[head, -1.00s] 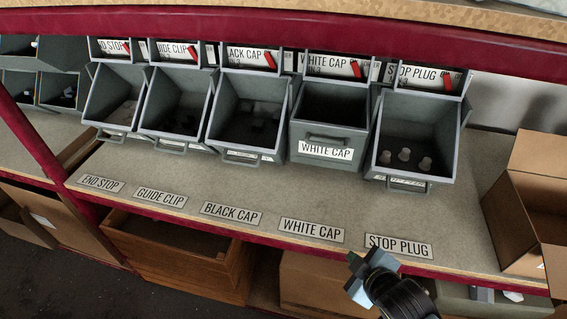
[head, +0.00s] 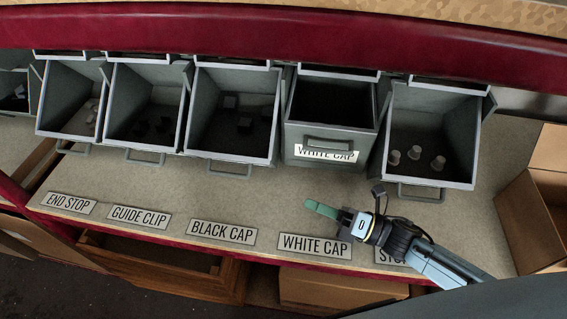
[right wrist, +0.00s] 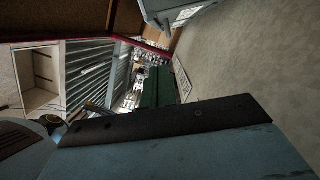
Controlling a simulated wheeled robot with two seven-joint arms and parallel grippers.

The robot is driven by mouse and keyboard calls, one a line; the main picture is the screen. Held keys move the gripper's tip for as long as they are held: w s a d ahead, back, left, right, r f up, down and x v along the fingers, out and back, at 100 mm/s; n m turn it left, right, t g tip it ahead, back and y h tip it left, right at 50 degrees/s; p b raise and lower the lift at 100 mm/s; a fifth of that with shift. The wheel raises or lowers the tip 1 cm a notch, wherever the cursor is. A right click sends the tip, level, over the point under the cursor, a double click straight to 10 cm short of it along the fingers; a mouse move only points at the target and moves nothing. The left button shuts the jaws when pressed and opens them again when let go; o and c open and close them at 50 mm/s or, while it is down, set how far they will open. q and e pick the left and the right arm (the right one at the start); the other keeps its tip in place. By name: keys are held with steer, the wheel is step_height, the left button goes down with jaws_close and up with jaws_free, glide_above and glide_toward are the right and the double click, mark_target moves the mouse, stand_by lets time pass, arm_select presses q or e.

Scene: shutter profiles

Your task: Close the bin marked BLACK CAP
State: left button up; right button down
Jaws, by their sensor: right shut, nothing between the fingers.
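The BLACK CAP bin (head: 232,125) is the middle grey bin in the row, above the counter label BLACK CAP (head: 222,231). It is tipped open, with several dark caps inside and a handle (head: 230,170) at its lower front edge. My right gripper (head: 318,208) is shut and empty, its green fingers pointing left over the counter near the WHITE CAP label. It is apart from the BLACK CAP bin, to the right of and below its handle. Green fingers also show in the right wrist view (right wrist: 156,88). My left gripper is not in view.
The WHITE CAP bin (head: 326,145) stands upright with its front facing out. The END STOP (head: 70,105), GUIDE CLIP (head: 143,110) and STOP PLUG (head: 432,140) bins are tipped open. A cardboard box (head: 535,215) stands at right. A red beam (head: 280,35) crosses above the bins.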

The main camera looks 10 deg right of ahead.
mark_target(271, 162)
steer(key=x, duration=0.5)
steer(key=shift+a+r+p, duration=0.25)
steer(key=shift+a+p, duration=0.05)
steer(key=x, duration=0.3)
steer(key=shift+w+a, duration=0.2)
steer(key=shift+a, duration=0.1)
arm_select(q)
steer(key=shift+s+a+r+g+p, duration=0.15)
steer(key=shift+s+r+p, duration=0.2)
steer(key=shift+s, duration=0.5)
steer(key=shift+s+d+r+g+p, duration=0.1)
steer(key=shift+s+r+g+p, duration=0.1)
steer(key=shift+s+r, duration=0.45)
arm_select(e)
steer(key=shift+w+d+r, duration=0.25)
steer(key=shift+w+r, duration=0.25)
steer(key=shift+w, duration=0.35)
steer(key=shift+w+d+r, duration=0.25)
steer(key=shift+w+r, duration=0.25)
steer(key=shift+w, duration=0.35)
